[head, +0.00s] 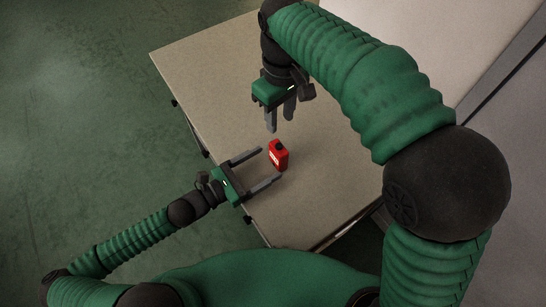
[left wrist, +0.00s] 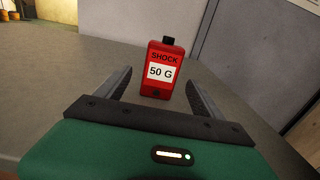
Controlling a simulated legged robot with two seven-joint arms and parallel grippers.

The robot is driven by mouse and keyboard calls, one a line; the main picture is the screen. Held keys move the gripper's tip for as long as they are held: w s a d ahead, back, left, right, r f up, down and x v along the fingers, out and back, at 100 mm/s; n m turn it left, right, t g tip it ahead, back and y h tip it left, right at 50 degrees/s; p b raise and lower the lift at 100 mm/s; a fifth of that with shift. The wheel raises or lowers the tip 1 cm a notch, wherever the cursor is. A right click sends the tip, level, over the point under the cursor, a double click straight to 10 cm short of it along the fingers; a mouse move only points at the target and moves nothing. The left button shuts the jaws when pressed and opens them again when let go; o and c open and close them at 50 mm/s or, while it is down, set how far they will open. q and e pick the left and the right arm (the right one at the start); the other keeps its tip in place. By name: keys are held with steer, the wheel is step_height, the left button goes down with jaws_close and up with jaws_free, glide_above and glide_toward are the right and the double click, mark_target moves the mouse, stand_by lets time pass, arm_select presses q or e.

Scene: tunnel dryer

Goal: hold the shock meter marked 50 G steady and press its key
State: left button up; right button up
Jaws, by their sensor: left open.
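The shock meter (head: 278,157) is a small red upright box with a black top, standing on the table (head: 222,85). In the left wrist view the meter (left wrist: 161,87) shows a white label reading 50 G under the word SHOCK. My left gripper (head: 265,164) is open, low over the table, its two fingers pointing at the meter. In the left wrist view the meter is ahead, between the finger lines near their tips; I cannot tell whether they touch it. My right gripper (head: 280,124) points down above the table, behind the meter, with its fingers apart and nothing between them.
The table is otherwise bare, with free room left of and behind the meter. A pale wall or cabinet side (head: 450,45) rises along the table's right side. Green floor (head: 90,110) lies beyond the left edge.

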mark_target(274, 159)
arm_select(q)
steer(key=x, duration=0.4)
steer(key=shift+a, duration=0.1)
arm_select(e)
steer(key=shift+a, duration=0.1)
arm_select(q)
steer(key=c, duration=1.5)
arm_select(e)
steer(key=shift+c, duration=0.3)
arm_select(q)
steer(key=shift+s, duration=0.1)
arm_select(e)
jaws_close()
